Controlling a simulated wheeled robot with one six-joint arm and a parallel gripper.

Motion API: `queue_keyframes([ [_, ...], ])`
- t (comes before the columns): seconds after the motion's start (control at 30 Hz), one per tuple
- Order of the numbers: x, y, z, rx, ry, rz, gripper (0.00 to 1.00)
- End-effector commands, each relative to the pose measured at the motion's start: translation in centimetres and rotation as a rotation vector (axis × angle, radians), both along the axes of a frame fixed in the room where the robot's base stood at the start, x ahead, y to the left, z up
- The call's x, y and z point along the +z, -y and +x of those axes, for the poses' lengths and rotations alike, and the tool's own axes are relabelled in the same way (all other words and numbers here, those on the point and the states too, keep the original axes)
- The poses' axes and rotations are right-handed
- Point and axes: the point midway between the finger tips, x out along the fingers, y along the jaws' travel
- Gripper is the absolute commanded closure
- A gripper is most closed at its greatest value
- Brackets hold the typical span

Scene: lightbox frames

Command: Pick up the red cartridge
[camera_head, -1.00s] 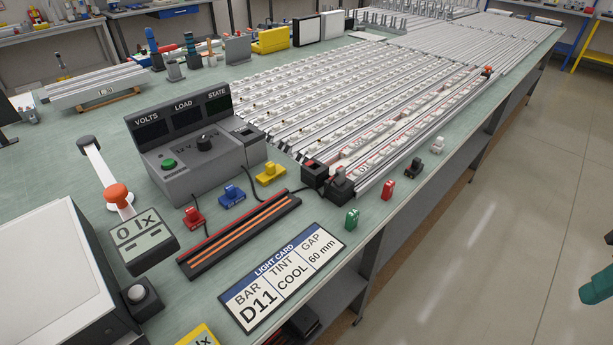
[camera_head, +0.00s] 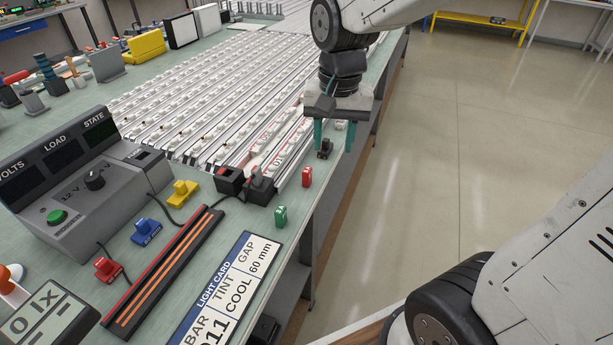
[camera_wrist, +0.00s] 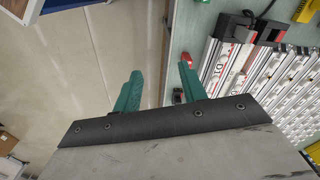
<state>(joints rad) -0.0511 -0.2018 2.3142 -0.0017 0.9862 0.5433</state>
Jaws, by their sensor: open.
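The red cartridge (camera_head: 306,177) stands upright on the bench near its front edge, between a green cartridge (camera_head: 280,216) and a black cartridge (camera_head: 325,148). It also shows in the wrist view (camera_wrist: 186,58), close to the tip of the right finger. My gripper (camera_head: 333,140) is open and points down over the bench edge, beyond the red cartridge in the head view, with nothing held. Its teal fingers (camera_wrist: 160,72) are apart in the wrist view. The black cartridge shows near the left finger in the head view.
A light card (camera_head: 228,285) lies on the bench (camera_head: 150,310). A dark socket block (camera_head: 262,186) stands just left of the red cartridge, with rows of light bars behind. Blue (camera_head: 146,231), yellow (camera_head: 182,193) and red clips (camera_head: 107,268) lie further left. Open floor lies right of the bench.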

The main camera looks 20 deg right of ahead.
Motion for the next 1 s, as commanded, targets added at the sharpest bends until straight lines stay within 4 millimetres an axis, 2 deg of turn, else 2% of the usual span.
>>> queue_keyframes([
  [0.03, -1.3, -0.2, 1.7, -0.045, -0.015, 0.001, 0.58],
  [0.1, -2.8, -0.5, 3.8, -0.109, -0.024, 0.003, 0.58],
  [0.2, -4.8, -0.9, 6.1, -0.187, -0.034, 0.004, 0.58],
  [0.33, -6.7, -1.2, 8.1, -0.255, -0.041, 0.004, 0.58],
  [0.5, -8.1, -1.3, 9.0, -0.294, -0.044, 0.005, 0.58],
  [0.77, -11.0, -1.3, 9.1, -0.296, -0.045, 0.005, 0.58],
  [1.0, -14.5, -1.3, 9.2, -0.295, -0.046, 0.005, 0.58],
])
